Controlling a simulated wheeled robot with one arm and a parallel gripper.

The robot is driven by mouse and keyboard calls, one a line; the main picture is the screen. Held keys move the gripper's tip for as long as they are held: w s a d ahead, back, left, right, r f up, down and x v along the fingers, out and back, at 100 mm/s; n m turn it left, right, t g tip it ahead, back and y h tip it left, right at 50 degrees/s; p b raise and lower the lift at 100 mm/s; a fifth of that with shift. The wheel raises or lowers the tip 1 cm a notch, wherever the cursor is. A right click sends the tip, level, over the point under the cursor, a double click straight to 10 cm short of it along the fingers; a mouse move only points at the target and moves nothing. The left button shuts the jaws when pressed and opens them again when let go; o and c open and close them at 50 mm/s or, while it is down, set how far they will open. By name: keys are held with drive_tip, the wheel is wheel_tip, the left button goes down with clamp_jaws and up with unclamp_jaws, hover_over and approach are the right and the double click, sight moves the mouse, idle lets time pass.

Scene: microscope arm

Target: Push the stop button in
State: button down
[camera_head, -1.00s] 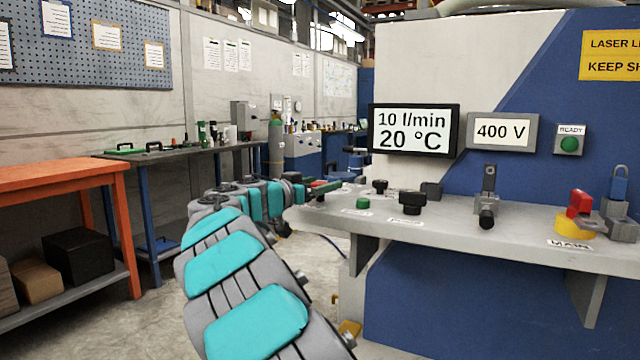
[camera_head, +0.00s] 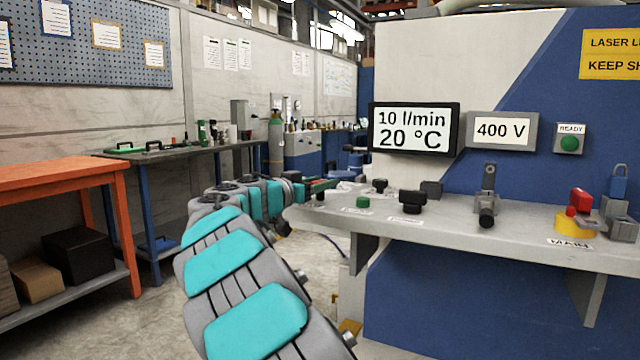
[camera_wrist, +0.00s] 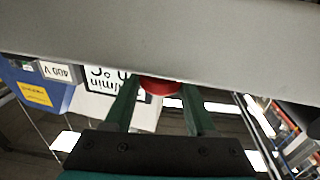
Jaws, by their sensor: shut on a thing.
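The red stop button (camera_wrist: 160,86) shows as a rounded red cap between my two green fingers in the wrist view, against the grey shelf edge. In the head view a small bit of red (camera_head: 317,184) shows beside my gripper (camera_head: 334,184), at the shelf's front left corner. My gripper (camera_wrist: 160,103) is shut on the red cap, one finger on each side. The button's base is hidden, so how far in it sits cannot be told.
The grey shelf (camera_head: 540,228) also bears a green button (camera_head: 362,202), black knobs (camera_head: 412,201), a lever (camera_head: 487,195) and a red and yellow main switch (camera_head: 572,224). An orange bench (camera_head: 70,172) stands left. The floor between is open.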

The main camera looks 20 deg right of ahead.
drive_tip(key=shift+f, duration=0.1)
idle(0.3)
drive_tip(key=f+b, duration=0.1)
drive_tip(key=b, duration=0.3)
drive_tip(key=shift+f, duration=0.35)
drive_tip(key=shift+c, duration=1)
unclamp_jaws()
drive_tip(key=shift+r, duration=0.1)
drive_tip(key=b+v, duration=0.1)
drive_tip(key=v, duration=0.7)
